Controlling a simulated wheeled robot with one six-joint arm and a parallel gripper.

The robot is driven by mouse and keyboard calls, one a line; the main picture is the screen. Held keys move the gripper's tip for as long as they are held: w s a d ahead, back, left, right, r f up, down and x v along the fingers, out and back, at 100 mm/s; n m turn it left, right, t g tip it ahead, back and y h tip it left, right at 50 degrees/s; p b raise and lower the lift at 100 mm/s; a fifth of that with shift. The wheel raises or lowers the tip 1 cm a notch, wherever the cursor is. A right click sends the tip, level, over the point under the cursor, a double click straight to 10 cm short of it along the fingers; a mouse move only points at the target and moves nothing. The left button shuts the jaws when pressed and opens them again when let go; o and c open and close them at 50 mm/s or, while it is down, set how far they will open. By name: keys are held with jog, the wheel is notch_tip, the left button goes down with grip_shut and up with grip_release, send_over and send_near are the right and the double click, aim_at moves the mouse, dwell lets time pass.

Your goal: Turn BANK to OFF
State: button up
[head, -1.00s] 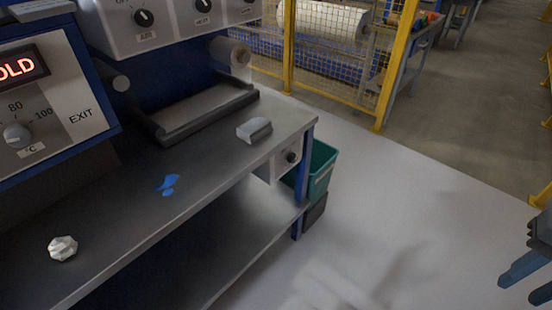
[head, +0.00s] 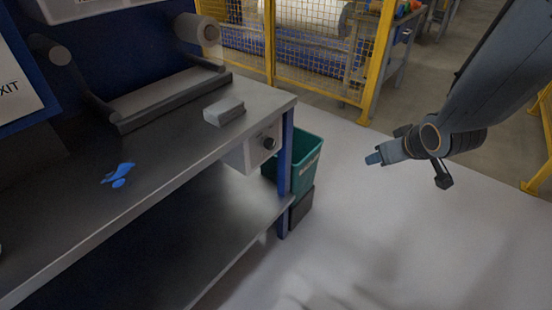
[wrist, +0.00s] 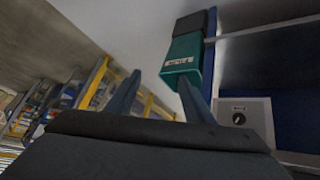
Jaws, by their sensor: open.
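A dark round knob (head: 268,143) sits on a light grey control box (head: 246,155) under the right end of the bench. The same knob (wrist: 239,118) shows at the right in the wrist view, with small marks around it. I cannot read a BANK label or tell which position it points to. My gripper (head: 373,159) is to the right of the box in the head view, well apart from it, over the floor. In the wrist view its two fingers (wrist: 158,98) are spread, with nothing held between them.
A green bin (head: 304,160) stands beside the bench leg (head: 285,165), close to the knob; it also shows in the wrist view (wrist: 183,60). The grey bench top (head: 165,165) bears a grey block (head: 224,111) and blue scraps (head: 118,175). A yellow mesh fence (head: 320,50) stands behind. The floor between is clear.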

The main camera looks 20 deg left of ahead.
jog(key=w+a+f+n+t+y+b, duration=0.1)
jog(key=w+a+f+n+y+b, duration=0.3)
jog(key=a, duration=0.5)
jog(key=n+g+y+b, duration=0.2)
jog(key=n+y+b, duration=0.3)
jog(key=y+b, duration=0.4)
send_near(273, 146)
jog(key=a+f+y+p, duration=0.1)
jog(key=a, duration=0.1)
jog(key=x, duration=0.3)
jog(key=w+x, duration=0.1)
jog(key=x, duration=0.3)
jog(key=shift+d, duration=0.15)
jog(key=shift+c, duration=0.2)
jog(key=c, duration=1)
